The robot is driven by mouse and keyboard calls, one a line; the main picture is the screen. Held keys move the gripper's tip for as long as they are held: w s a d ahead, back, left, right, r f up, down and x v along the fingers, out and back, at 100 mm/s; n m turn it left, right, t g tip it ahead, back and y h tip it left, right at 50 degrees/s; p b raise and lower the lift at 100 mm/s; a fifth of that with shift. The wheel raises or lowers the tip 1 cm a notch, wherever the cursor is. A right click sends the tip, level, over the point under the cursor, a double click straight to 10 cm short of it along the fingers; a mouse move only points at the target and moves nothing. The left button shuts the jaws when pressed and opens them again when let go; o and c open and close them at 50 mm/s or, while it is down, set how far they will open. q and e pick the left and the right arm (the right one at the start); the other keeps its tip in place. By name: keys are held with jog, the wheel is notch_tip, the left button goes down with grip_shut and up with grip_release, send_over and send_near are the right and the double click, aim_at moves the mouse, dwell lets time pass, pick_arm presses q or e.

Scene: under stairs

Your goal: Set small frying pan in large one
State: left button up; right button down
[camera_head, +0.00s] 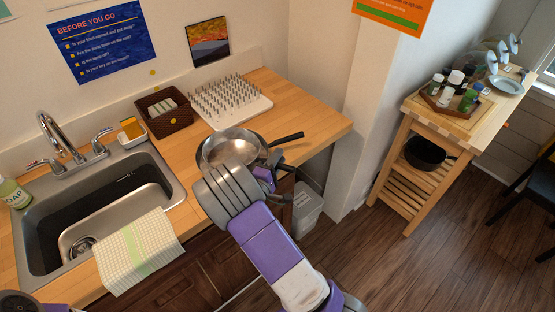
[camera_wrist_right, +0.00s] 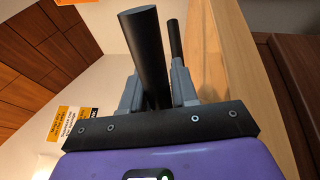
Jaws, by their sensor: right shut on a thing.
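A silver pan (camera_head: 228,150) is at the counter's front edge, partly covered by my right wrist. Its interior is shiny and a darker rim shows around its left side. Two pans appear to overlap here; I cannot tell whether one rests inside the other. A black handle (camera_head: 288,138) points right over the counter. My right gripper (camera_head: 274,172) is shut on a handle, which appears to be the small frying pan's. In the right wrist view this thick black handle (camera_wrist_right: 146,50) stands between the fingers, with a second, thinner-looking handle (camera_wrist_right: 175,45) beyond it. My left gripper is not visible.
A sink (camera_head: 100,200) with a checked towel (camera_head: 138,250) lies left of the pans. A brown basket (camera_head: 163,110) and a white peg rack (camera_head: 230,102) stand behind them. The counter right of the rack is clear. A wooden cart (camera_head: 420,190) stands at right, holding a black pan (camera_head: 425,153).

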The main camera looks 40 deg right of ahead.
jog(key=c, duration=0.9)
grip_release()
jog(key=shift+f, duration=0.1)
jog(key=shift+o, duration=0.2)
jog(key=v, duration=1.2)
